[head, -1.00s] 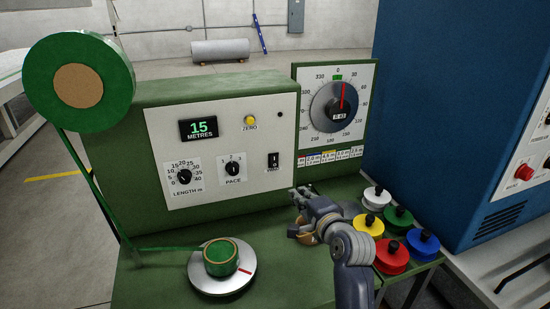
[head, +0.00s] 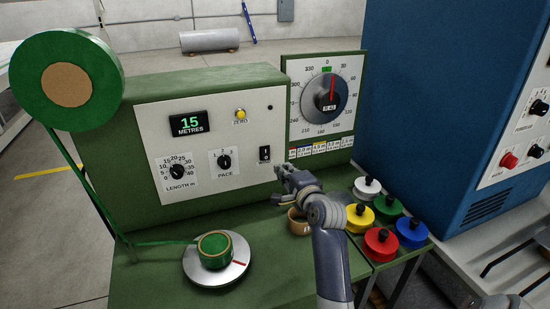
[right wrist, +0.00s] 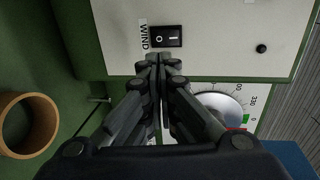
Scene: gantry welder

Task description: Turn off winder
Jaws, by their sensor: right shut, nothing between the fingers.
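The winder (head: 215,82) is a green cabinet with a white front panel. Its display (head: 190,123) reads 15 METRES. A black rocker switch (head: 265,153), marked WIND, sits at the panel's lower right; the right wrist view shows the switch (right wrist: 167,37) with O and I marks. I cannot tell which side is pressed. My right gripper (head: 280,171) is shut and empty just below and right of the switch. In the right wrist view its fingertips (right wrist: 160,60) are close to the switch; contact is unclear. A green roll (head: 215,250) sits on the turntable (head: 240,262). My left gripper is out of view.
A large green reel (head: 100,95) feeds tape down on the left. A brown ring (head: 299,226) lies behind my right wrist. Several coloured spools (head: 357,217) stand on the right, before a blue cabinet (head: 420,110). A round dial (head: 325,98) stands behind the gripper.

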